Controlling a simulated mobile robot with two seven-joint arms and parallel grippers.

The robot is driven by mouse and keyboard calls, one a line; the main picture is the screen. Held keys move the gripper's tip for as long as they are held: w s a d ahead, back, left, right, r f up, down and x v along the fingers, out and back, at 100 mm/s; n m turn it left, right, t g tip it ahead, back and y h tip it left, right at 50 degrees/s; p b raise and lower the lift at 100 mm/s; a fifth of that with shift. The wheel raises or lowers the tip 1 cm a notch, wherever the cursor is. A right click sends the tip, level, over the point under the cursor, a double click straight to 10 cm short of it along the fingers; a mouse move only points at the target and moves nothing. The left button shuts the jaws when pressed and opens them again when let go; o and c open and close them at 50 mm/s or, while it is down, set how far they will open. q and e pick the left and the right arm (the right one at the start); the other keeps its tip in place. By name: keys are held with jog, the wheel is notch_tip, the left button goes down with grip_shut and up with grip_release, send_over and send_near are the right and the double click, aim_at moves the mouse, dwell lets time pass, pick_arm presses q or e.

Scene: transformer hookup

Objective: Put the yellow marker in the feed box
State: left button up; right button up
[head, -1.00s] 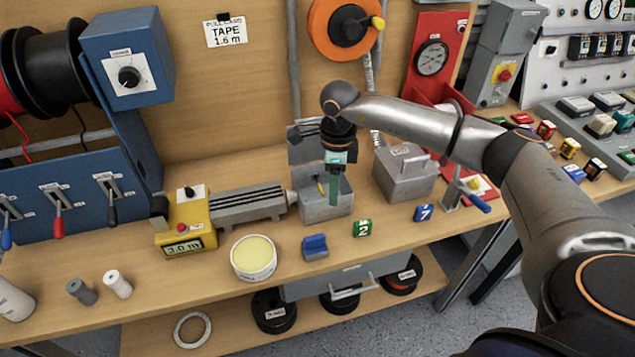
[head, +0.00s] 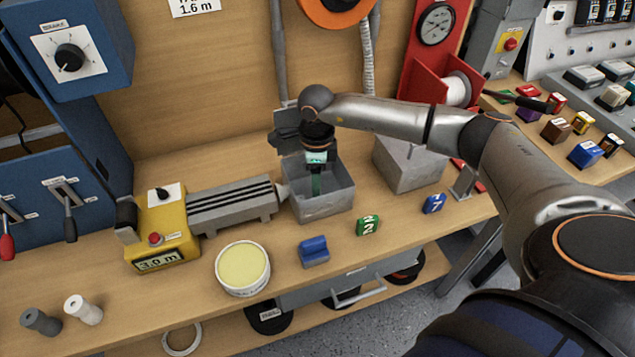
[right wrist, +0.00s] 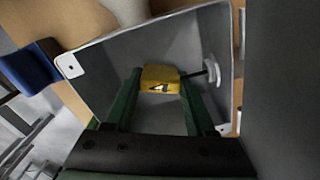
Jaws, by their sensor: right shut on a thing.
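The yellow marker (right wrist: 160,79), a small block with a dark 4 on it, sits between the green fingers of my right gripper (right wrist: 160,88) in the right wrist view. The gripper is shut on it. In the head view my right gripper (head: 316,190) points down with its fingers in the mouth of an open grey metal box, which I take for the feed box (head: 325,207). The box's walls surround the marker in the wrist view (right wrist: 210,50). In the head view the marker is hidden. My left gripper is not in view.
A yellow length counter (head: 165,230) and grey guide stand left of the box. In front are a cream-filled round tub (head: 243,267), a blue block (head: 313,251), a green marker (head: 368,225) and a blue marker (head: 434,203). A second grey box (head: 405,170) stands to the right.

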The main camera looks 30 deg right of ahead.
jog(key=shift+s, duration=0.1)
jog(key=shift+f, duration=0.2)
jog(key=o, duration=1.3)
notch_tip(320, 180, up, 12)
jog(key=shift+r+b, duration=0.2)
jog(key=shift+b, duration=0.15)
